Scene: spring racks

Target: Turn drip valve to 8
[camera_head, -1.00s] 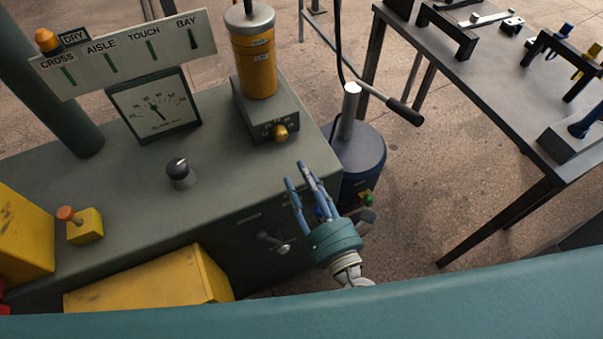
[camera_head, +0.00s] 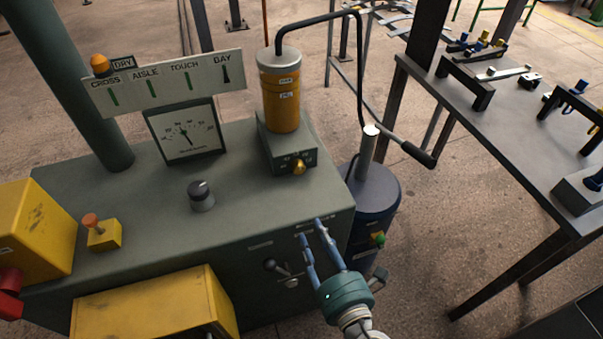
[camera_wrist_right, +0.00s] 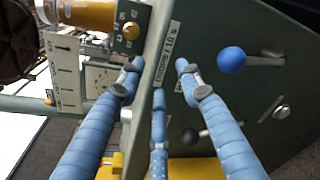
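A small brass knob (camera_head: 299,167), which looks like the drip valve, sits on the front of a grey block below an amber cylinder (camera_head: 279,95). White marks surround it, too small to read. It also shows at the top of the right wrist view (camera_wrist_right: 131,31). My right gripper (camera_head: 310,230) is in front of the cabinet's right end, below and apart from the knob. Its blue fingers (camera_wrist_right: 158,78) are spread with nothing between them. My left gripper is not in view.
The grey-green cabinet (camera_head: 120,215) carries a dial gauge (camera_head: 187,137), a black knob (camera_head: 201,195) and an orange-topped yellow box (camera_head: 103,233). A lever with a blue ball (camera_wrist_right: 232,60) is near my right fingers. A blue tank (camera_head: 375,205) stands right of the cabinet.

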